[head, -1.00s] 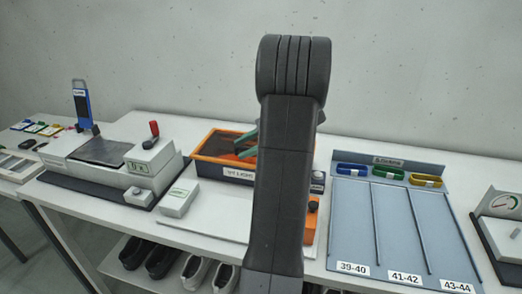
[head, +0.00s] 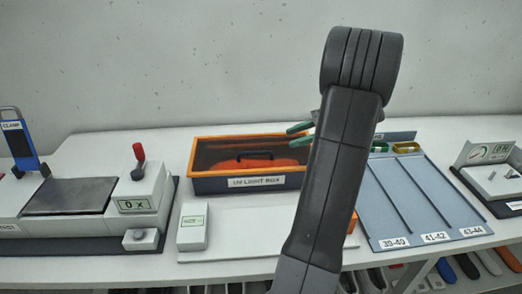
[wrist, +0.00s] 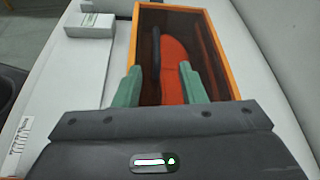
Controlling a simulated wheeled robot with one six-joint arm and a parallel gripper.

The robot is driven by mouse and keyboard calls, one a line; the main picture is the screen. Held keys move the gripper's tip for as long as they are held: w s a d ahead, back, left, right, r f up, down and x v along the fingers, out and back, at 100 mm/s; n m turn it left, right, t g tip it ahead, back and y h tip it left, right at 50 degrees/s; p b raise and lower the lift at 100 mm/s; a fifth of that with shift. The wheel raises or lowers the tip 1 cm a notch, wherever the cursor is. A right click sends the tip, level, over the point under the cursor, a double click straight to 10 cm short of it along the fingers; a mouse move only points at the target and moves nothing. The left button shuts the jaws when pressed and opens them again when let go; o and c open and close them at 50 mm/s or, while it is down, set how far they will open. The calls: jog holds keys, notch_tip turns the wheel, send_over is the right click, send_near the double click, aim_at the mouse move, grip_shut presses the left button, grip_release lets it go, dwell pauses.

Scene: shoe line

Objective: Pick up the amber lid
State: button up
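The amber lid (head: 222,153) looks like a dark, see-through amber panel in an orange frame on top of the UV light box (head: 212,184). A dark bar handle (wrist: 156,48) stands along its middle, and an orange shape (wrist: 174,50) shows beneath the panel. My gripper (head: 301,136) has green fingers and is at the box's right end in the head view, partly hidden by my arm. In the wrist view my gripper (wrist: 160,70) is open and empty, with its fingers apart over the near part of the box; the handle lies ahead between their lines. I cannot tell the height gap.
A small white box (head: 193,226) sits in front of the light box. A press (head: 140,190) with a red-knobbed lever stands left. A blue-grey size rack (head: 400,195) lies right, partly behind my arm. A gauge unit (head: 490,172) is at far right. Shoes are below the table.

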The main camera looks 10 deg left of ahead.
aim_at(256, 153)
jog(key=x, duration=0.8)
jog(key=shift+s, duration=0.1)
jog(key=shift+d+f+x, duration=0.1)
jog(key=shift+f+x, duration=0.05)
jog(key=shift+x, duration=0.75)
jog(key=shift+d+f+x, duration=0.1)
jog(key=shift+f+x, duration=0.05)
jog(key=shift+x, duration=0.75)
jog(key=shift+f+x, duration=0.15)
jog(key=shift+x, duration=0.75)
jog(key=shift+s, duration=0.15)
grip_shut()
